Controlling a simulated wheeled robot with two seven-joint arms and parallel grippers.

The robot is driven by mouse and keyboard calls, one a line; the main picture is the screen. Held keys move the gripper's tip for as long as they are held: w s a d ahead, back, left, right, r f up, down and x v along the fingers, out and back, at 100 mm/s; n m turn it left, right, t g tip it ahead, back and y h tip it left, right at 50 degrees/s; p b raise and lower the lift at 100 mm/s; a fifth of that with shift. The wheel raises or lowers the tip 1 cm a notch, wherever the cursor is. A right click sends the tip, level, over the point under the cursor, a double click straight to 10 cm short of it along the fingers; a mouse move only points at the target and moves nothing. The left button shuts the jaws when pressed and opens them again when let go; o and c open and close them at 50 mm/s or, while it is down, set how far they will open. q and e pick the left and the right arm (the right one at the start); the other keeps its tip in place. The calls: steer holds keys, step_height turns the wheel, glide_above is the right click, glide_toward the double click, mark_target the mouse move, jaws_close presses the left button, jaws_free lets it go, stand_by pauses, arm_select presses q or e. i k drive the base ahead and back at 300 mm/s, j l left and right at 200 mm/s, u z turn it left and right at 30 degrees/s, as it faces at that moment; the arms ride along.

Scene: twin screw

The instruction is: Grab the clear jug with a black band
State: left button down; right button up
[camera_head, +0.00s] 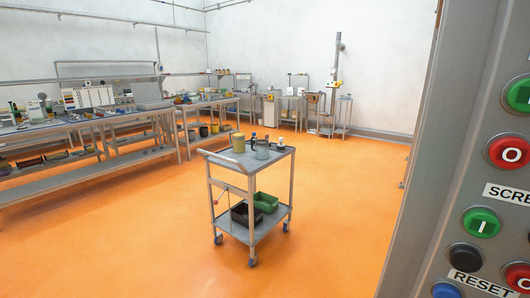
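On the top shelf of a grey wheeled cart (226,160) stands a small greyish, see-through-looking container (262,150). It may be the clear jug, but it is too small to make out a black band. A yellowish container (238,143) stands to its left. Small dark bottles (253,137) stand close behind it, and a small pale item (281,144) is to its right. Neither of my grippers is in view.
A control panel with red, green, black and blue buttons (509,152) fills the right side, close by. The cart's lower shelf holds a black bin (241,215) and a green bin (265,202). Workbenches (60,126) line the left and back. Orange floor (340,200) around the cart is clear.

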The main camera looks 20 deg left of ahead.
mark_target(261, 150)
steer(key=j, duration=0.55)
steer(key=i+j+u, duration=0.25)
steer(key=i+j, duration=0.85)
steer(key=j, duration=0.15)
